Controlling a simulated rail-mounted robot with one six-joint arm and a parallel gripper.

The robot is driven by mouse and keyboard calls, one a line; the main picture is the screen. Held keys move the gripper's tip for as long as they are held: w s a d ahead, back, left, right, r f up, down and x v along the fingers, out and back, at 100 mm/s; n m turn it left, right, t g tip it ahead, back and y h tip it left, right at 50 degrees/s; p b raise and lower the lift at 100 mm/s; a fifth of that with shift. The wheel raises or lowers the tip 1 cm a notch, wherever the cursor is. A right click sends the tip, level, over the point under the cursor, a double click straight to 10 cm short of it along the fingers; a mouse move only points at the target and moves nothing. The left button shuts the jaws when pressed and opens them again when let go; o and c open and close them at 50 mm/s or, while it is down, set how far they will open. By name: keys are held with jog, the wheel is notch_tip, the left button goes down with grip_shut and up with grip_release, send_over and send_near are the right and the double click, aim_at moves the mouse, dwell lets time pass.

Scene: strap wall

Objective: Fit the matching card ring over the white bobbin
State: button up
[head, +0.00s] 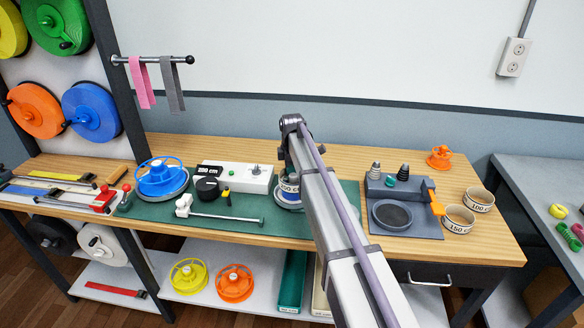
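A card ring marked 200 (288,187) shows beside my arm on the green mat, above a round blue and white piece (288,204). My arm covers its right side, so I cannot tell whether the ring is around it or whether it is the white bobbin. Two other card rings stand at the table's right end, one marked 150 (458,220) and one marked 100 (479,200). My gripper (283,158) is at the ring marked 200, mostly hidden behind my arm; its fingers cannot be made out.
A blue spoked bobbin (161,178) sits on a turntable at left. A grey fixture (403,205) with a round dish and orange lever is right of my arm. Yellow (188,275) and orange (235,283) bobbins lie below.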

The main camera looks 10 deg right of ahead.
jog(key=shift+o, duration=0.9)
notch_tip(320, 180, up, 11)
jog(key=p, duration=1.1)
jog(key=shift+s, duration=0.25)
jog(key=shift+f, duration=0.1)
jog(key=shift+w, duration=0.1)
jog(key=s+f+m+b, duration=0.2)
jog(key=s+m, duration=1.5)
jog(key=s, duration=1.9)
jog(key=shift+s+a, duration=0.15)
jog(key=shift+s, duration=0.05)
jog(key=shift+f, duration=0.1)
